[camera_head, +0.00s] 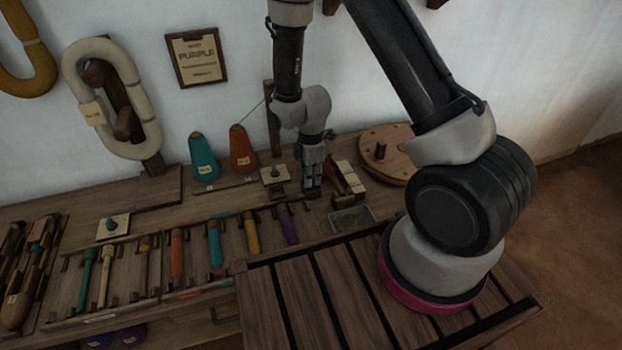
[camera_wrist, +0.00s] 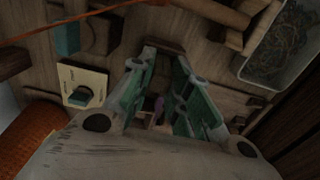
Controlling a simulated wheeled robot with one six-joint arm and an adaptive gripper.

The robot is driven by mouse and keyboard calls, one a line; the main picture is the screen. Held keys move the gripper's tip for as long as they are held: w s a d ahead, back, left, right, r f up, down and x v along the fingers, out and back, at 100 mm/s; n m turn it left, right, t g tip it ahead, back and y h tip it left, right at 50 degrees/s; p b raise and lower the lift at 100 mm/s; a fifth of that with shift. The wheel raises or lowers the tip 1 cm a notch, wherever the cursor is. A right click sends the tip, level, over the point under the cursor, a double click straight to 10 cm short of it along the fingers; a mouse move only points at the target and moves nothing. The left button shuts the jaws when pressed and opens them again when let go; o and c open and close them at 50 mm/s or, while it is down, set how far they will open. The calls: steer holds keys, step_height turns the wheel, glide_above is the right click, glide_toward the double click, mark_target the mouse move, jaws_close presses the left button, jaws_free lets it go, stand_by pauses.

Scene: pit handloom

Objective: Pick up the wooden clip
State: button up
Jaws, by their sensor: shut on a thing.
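My gripper (camera_head: 312,185) points down over the back of the bench, between a small card and a wooden block. In the wrist view my gripper (camera_wrist: 165,58) has its two green-lined fingers closed on a small brown wooden piece, the wooden clip (camera_wrist: 164,44), which shows as a short dark bar at the fingertips. Most of the clip is hidden by the fingers. In the head view I cannot make it out from the fingers, nor tell whether it touches the bench.
A card with a teal knob (camera_wrist: 83,92) lies left of my gripper. A metal tray of scraps (camera_head: 352,219) and a round wooden disc (camera_head: 388,152) are to the right. Orange (camera_head: 242,150) and teal cones (camera_head: 204,158) stand behind left. Several coloured spools lie in front.

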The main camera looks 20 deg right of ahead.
step_height(320, 180, up, 10)
steer(key=shift+f, duration=0.2)
steer(key=shift+d, duration=0.1)
stand_by(0.7)
